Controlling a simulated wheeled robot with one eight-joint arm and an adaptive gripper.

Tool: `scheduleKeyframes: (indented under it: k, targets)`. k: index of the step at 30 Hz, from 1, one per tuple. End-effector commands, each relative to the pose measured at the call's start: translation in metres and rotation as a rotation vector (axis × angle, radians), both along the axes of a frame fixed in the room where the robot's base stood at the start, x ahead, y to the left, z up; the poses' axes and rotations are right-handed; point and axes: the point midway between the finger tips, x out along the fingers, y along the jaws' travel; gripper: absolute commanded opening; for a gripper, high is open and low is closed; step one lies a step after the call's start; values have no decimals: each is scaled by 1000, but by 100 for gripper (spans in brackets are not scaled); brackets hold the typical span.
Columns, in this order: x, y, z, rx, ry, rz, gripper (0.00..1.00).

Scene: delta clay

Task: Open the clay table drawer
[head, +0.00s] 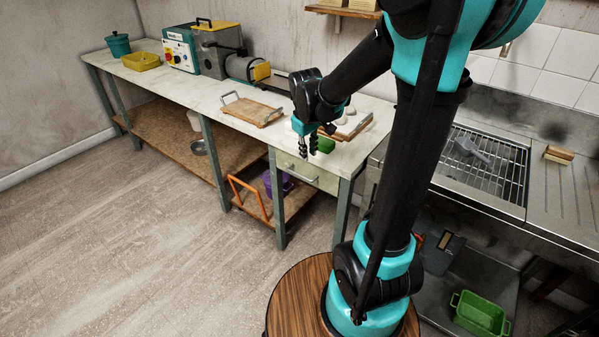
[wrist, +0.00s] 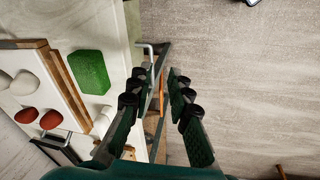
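The clay table (head: 205,88) is a long pale-topped bench on grey-green legs. Its drawer (head: 328,180) has a cream front below the tabletop at the near right end, and looks closed. A grey bar handle (head: 300,175) runs across the drawer front. My gripper (head: 309,148) points down at the table's front edge, above and in front of the drawer. In the wrist view my gripper (wrist: 162,78) has its two fingers apart with nothing held between them. A grey bar, apparently the handle (wrist: 148,48), shows beyond the left fingertip; I cannot tell the exact gap.
A wooden board (head: 252,111) and a green block (wrist: 89,72) lie on the tabletop. An orange frame (head: 248,197) and purple container (head: 276,184) are below the drawer. A metal sink unit (head: 490,165) stands at right. The floor (head: 150,230) in front is clear.

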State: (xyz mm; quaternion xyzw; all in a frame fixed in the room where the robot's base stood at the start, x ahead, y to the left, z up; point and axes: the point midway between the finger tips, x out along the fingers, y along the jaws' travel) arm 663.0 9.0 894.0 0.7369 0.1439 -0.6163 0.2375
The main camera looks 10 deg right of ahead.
Motion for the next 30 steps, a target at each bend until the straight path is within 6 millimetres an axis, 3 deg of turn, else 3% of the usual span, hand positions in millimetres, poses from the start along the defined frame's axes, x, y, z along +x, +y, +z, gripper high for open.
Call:
scheduleKeyframes:
  k: [1,6,14,20,30]
  targets:
    - [19,10,3,-22,19,49,19]
    - [57,31,8,-75,66,172,19]
    - [73,40,3,-98,88,226,19]
    - [77,36,-25,-97,87,224,19]
    - [86,26,-89,-97,87,222,19]
